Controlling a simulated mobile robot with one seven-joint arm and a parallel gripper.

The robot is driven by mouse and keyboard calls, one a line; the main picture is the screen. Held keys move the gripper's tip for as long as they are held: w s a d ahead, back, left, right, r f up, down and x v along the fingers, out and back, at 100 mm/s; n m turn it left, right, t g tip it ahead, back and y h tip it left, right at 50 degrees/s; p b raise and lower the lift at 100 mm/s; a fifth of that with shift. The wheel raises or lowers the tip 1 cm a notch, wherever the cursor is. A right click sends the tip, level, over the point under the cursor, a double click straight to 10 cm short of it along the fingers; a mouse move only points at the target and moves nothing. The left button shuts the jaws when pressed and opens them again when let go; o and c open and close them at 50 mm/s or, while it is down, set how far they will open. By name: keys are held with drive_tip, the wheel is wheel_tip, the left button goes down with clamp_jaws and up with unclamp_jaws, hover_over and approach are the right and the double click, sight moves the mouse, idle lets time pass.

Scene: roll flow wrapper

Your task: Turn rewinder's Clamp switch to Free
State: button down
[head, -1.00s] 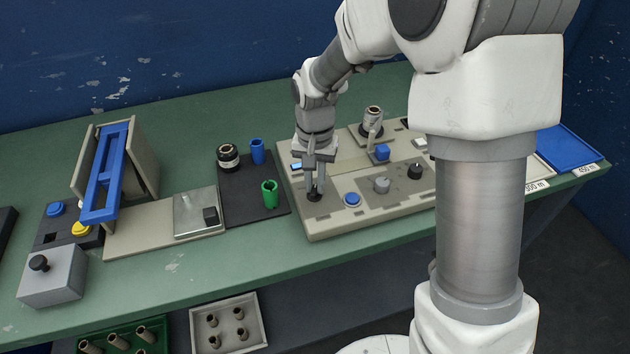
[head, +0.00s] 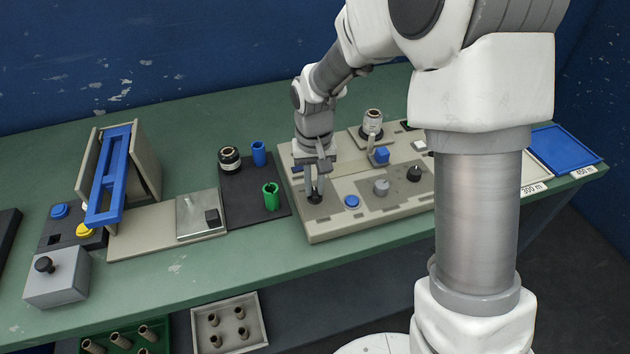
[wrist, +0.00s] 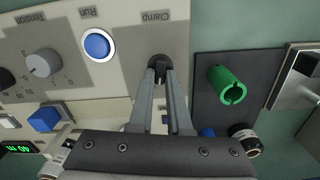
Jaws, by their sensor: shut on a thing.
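The rewinder (head: 335,218) is a beige panel machine on the green table. Its black Clamp switch (wrist: 160,60) is under the "Clamp" label in the wrist view; it also shows at the front left of the panel in the head view (head: 314,200). My gripper (wrist: 161,72) points down at the switch with both fingertips on it, shut on the knob. The fingers hide part of the knob, so I cannot tell which way it is turned. No "Free" marking is readable.
A blue Run button (wrist: 98,45) and the grey Tension knob (wrist: 42,63) sit beside the switch. A green cup (wrist: 228,85) stands on the neighbouring black mat. A blue cube-shaped button (head: 381,155) and a cylinder (head: 373,122) are farther back.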

drive_tip(key=n+p, duration=0.1)
drive_tip(key=n, duration=0.3)
drive_tip(key=shift+a+r+p, duration=0.15)
drive_tip(key=shift+p, duration=0.15)
drive_tip(key=shift+a+n+p, duration=0.1)
drive_tip(key=shift+n+p, duration=0.5)
drive_tip(key=shift+n, duration=1.3)
drive_tip(key=c, duration=0.9)
unclamp_jaws()
drive_tip(key=shift+o, duration=0.2)
wheel_tip(320, 180, up, 17)
drive_tip(key=p, duration=0.3)
drive_tip(key=shift+s+r, duration=0.1)
